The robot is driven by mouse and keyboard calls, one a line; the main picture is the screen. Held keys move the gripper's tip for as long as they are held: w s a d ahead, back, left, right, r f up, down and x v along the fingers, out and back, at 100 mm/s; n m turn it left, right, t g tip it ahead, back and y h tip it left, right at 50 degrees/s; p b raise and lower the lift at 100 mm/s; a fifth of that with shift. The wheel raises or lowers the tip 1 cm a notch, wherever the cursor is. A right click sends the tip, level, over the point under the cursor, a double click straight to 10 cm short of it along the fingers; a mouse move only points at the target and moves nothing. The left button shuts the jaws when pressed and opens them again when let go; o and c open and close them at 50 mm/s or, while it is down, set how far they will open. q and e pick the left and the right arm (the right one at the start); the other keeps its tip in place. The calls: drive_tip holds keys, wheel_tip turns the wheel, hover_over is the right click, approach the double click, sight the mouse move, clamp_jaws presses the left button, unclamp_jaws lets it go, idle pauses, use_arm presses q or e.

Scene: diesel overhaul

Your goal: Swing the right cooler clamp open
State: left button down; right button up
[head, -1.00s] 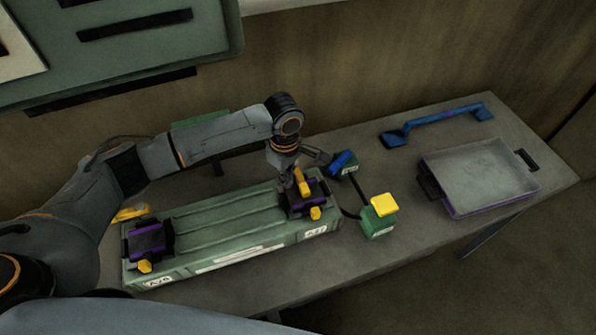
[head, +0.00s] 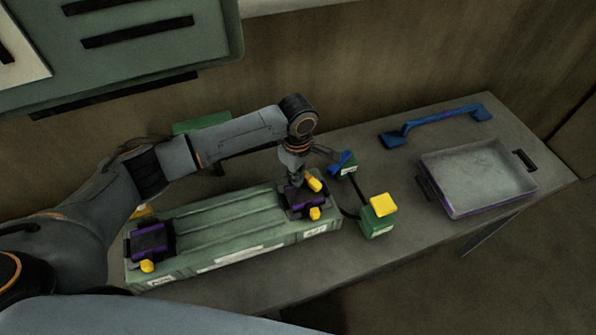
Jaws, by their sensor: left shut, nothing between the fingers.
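The green cooler (head: 225,231) lies lengthwise on the bench, with a purple and black clamp at each end. The right clamp (head: 306,201) has a yellow lever (head: 314,184) that leans to the right, and a yellow knob (head: 314,213) at its front. My left gripper (head: 296,183) points down just left of this lever, close to the clamp. It is shut with nothing held; whether it touches the lever I cannot tell. The left clamp (head: 150,243) has a yellow knob (head: 147,266) in front. My right gripper is not in view.
A green block with a yellow top (head: 382,205) and a smaller one with a blue lever (head: 342,161) stand right of the cooler. A grey tray (head: 458,207) and a blue handle (head: 440,121) lie farther right. The bench's front right is bare.

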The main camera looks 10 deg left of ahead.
sight(308, 174)
use_arm(q)
drive_tip(key=shift+w+d, duration=0.35)
drive_tip(key=shift+d, duration=0.3)
drive_tip(key=shift+w, duration=0.1)
drive_tip(key=shift+w+d, duration=0.45)
drive_tip(key=shift+w, duration=0.2)
drive_tip(key=shift+w+d, duration=0.25)
drive_tip(key=shift+w, duration=0.45)
